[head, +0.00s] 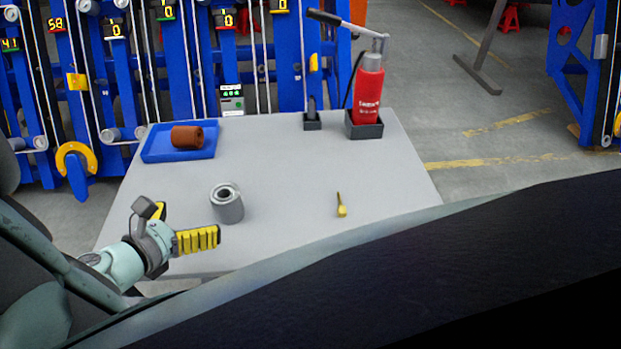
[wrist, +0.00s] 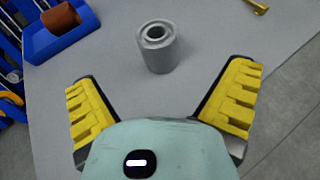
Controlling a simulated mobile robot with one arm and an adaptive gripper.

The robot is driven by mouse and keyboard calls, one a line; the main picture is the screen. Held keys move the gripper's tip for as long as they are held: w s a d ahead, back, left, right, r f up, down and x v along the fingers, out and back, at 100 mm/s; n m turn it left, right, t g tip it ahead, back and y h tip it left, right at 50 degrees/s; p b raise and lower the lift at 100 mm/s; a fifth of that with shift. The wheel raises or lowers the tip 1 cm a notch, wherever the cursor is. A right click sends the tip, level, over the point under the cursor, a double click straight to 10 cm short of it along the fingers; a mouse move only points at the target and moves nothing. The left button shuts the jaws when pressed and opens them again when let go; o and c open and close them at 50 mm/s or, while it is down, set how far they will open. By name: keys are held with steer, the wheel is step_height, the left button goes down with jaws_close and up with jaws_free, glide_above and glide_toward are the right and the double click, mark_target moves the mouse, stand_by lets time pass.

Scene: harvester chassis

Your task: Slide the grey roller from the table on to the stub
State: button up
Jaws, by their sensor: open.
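The grey roller (head: 228,207) stands upright on the grey table (head: 290,160), its bore facing up. In the wrist view the roller (wrist: 156,52) stands ahead of my gripper, between the lines of its two fingers but beyond the tips. My gripper (head: 190,222) is at the table's front left, its yellow fingers spread wide and empty. Both fingers of my gripper (wrist: 164,75) show in the wrist view, apart from the roller. I cannot make out the stub for certain in either view.
A blue tray (head: 180,153) with a brown roller (head: 187,136) lies at the table's back left. A red bottle-like pump (head: 368,95) stands in a dark holder at the back right. A small yellow tool (head: 342,206) lies right of centre. The middle is clear. Blue racks (head: 205,60) stand behind.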

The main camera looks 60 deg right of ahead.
mark_target(229, 192)
steer(key=shift+b+x, duration=1.35)
steer(key=shift+x, duration=0.15)
steer(key=b+x, duration=0.1)
steer(key=x, duration=0.2)
steer(key=shift+d+f, duration=0.1)
steer(key=shift+d, duration=0.15)
steer(key=shift+w+x, duration=0.15)
steer(key=shift+x, duration=1.45)
steer(key=shift+w+x, duration=0.15)
steer(key=shift+x, duration=1.45)
steer(key=shift+c, duration=0.3)
steer(key=c, duration=1.3)
